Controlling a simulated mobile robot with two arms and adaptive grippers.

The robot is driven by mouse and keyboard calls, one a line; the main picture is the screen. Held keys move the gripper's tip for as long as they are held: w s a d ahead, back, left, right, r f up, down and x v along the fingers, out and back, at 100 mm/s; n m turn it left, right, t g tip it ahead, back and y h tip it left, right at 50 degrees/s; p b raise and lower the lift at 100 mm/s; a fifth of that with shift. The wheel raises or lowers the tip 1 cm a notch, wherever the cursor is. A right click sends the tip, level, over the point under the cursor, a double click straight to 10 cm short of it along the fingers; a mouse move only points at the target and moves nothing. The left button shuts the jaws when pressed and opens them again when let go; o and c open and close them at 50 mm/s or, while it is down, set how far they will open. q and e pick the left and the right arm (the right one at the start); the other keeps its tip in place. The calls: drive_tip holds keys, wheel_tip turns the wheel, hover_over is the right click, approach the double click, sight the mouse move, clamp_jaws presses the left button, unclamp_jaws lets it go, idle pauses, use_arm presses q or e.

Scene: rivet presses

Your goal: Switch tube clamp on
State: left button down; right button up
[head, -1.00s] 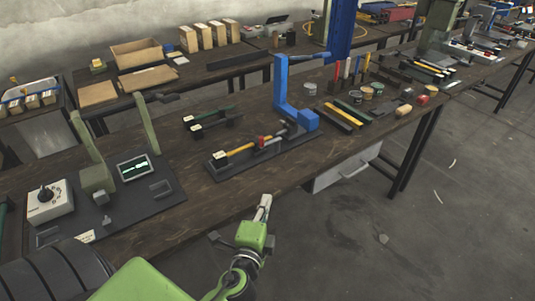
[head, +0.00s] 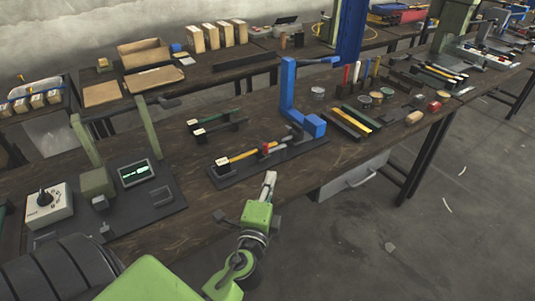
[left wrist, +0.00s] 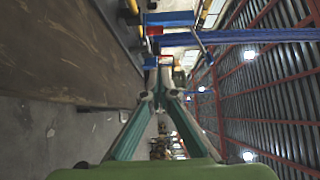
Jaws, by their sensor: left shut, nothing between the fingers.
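A fixture with a dark base plate (head: 226,181) stands on the workbench under a blue press (head: 288,92). A yellow tube (head: 243,155) lies along it, with a small red part (head: 266,149) near its middle and grey parts beside it. I cannot tell for sure which part is the tube clamp or its switch position. My left gripper (head: 270,178) is shut and empty, just in front of the plate's near edge, apart from the red part. In the left wrist view its fingertips (left wrist: 160,92) meet, with a red part (left wrist: 154,31) and blue press (left wrist: 168,19) beyond. My right gripper is out of view.
A control box with a knob (head: 46,205) and a small screen (head: 138,173) stand at the left. Dark and yellow bars (head: 350,120) and several small cans lie right of the press. The bench's front edge runs by my arm; open floor (head: 440,220) lies right.

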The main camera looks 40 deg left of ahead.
use_arm(q)
drive_tip(key=p+x, duration=0.1)
drive_tip(key=x, duration=0.6)
drive_tip(key=shift+w+r, duration=0.15)
drive_tip(key=shift+w, duration=0.05)
drive_tip(key=shift+w+a+p, duration=0.15)
drive_tip(key=shift+a+p, duration=0.1)
drive_tip(key=shift+a, duration=0.35)
drive_tip(key=shift+w+a+p, duration=0.2)
drive_tip(key=shift+a+p, duration=0.05)
drive_tip(key=shift+a, duration=0.4)
drive_tip(key=shift+w+a, duration=0.2)
drive_tip(key=shift+a, duration=0.35)
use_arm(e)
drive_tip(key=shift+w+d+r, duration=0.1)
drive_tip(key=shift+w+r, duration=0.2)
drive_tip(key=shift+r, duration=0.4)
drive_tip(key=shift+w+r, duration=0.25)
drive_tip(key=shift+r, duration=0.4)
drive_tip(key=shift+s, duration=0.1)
